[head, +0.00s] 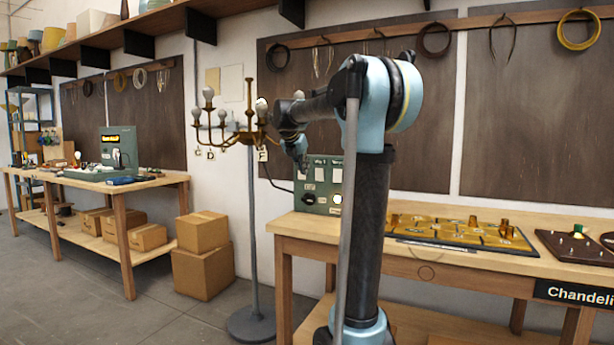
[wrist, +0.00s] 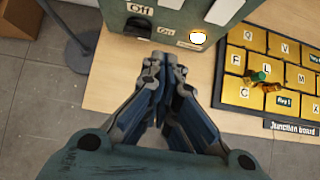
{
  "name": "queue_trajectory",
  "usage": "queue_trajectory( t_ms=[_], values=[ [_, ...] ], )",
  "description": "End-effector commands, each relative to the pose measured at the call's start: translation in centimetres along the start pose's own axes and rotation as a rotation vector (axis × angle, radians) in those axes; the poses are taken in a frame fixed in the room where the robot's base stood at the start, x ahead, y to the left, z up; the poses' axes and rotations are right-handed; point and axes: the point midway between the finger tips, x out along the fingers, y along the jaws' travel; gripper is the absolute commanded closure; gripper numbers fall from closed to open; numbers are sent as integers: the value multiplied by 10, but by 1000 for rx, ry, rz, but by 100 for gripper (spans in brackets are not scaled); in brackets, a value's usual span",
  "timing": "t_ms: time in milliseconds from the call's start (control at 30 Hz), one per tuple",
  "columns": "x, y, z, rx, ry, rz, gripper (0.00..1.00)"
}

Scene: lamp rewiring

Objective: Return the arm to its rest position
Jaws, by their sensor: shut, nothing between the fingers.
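My gripper (wrist: 160,62) shows in the wrist view with its two fingers together and nothing between them. It is above the wooden bench, just in front of the green switch box (wrist: 186,14). In the head view my arm (head: 375,200) rises in the middle and bends over to the left. Its wrist end (head: 297,148) is near the green switch box (head: 309,188), beside the chandelier (head: 237,128). The fingers cannot be made out clearly there.
The junction board (wrist: 262,106) with lettered brass tiles lies right of my gripper; it also shows on the workbench (head: 305,232) in the head view. The chandelier's stand (head: 253,220) is left of my arm. Cardboard boxes (head: 203,270) sit on the floor.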

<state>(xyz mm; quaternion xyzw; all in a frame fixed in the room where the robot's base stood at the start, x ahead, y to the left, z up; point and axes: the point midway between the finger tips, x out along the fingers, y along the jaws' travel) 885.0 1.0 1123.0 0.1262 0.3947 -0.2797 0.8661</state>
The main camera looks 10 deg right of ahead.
Motion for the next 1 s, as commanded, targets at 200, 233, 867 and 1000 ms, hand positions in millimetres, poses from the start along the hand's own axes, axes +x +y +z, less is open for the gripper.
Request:
queue_trajectory(
  t_ms=[200,233,867,1000],
  values=[
    [-9,0,-2,0,0,0,100],
    [-9,0,-2,0,0,0,100],
    [-11,-67,-80,451,99,-28,100],
    [-10,-102,-130,720,154,-61,100]
  ],
)
